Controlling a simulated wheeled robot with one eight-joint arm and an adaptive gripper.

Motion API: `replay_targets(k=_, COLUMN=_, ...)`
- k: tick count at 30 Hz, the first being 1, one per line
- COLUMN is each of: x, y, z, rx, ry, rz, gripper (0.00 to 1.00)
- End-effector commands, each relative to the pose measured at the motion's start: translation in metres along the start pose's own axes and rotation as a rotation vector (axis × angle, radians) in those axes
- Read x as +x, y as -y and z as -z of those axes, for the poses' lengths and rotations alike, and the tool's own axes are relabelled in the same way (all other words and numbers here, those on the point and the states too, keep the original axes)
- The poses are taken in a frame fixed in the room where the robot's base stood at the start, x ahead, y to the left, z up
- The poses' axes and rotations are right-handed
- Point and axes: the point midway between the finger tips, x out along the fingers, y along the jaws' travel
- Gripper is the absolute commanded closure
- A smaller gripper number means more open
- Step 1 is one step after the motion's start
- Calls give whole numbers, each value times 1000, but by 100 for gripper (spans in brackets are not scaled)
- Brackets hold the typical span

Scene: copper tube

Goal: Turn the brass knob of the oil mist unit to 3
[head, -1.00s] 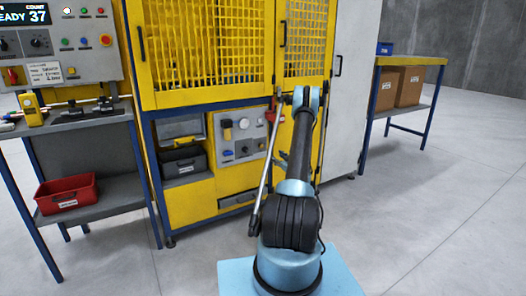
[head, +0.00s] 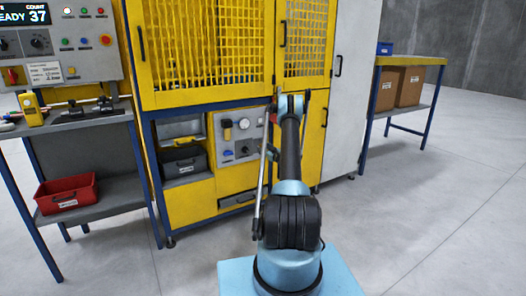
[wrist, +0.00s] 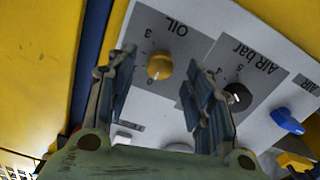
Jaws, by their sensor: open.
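The brass knob (wrist: 160,65) sits on the grey OIL plate of the panel in the wrist view, where the lettering appears upside down. A 3 is printed above the knob in the picture and a 0 below it. I cannot tell where its pointer stands. My gripper (wrist: 160,59) is open, with one finger on each side of the knob in the picture. Contact is not visible, and the fingers look apart from it. In the head view my arm reaches towards the panel (head: 240,128) and hides the brass knob and my gripper.
Beside the OIL plate are a black knob (wrist: 238,96) under AIR bar and a blue knob (wrist: 287,121). Yellow machine doors (head: 205,45) rise above the panel. A bench with a red bin (head: 67,197) is left; a table with boxes (head: 397,88) is right.

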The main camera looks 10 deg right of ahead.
Motion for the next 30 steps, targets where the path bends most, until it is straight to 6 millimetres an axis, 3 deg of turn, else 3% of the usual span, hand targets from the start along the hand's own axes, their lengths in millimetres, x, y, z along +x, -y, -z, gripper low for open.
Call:
replay_targets(k=6, x=15, y=0, z=0, rx=0, ry=0, rz=0, gripper=52)
replay_targets(k=15, x=17, y=0, z=0, rx=0, ry=0, rz=0, gripper=52)
replay_targets(k=17, x=17, y=0, z=0, rx=0, ry=0, rz=0, gripper=64)
replay_targets(k=21, x=17, y=0, z=0, rx=0, ry=0, rz=0, gripper=95)
replay_targets(k=30, x=17, y=0, z=0, rx=13, ry=0, rz=0, gripper=97)
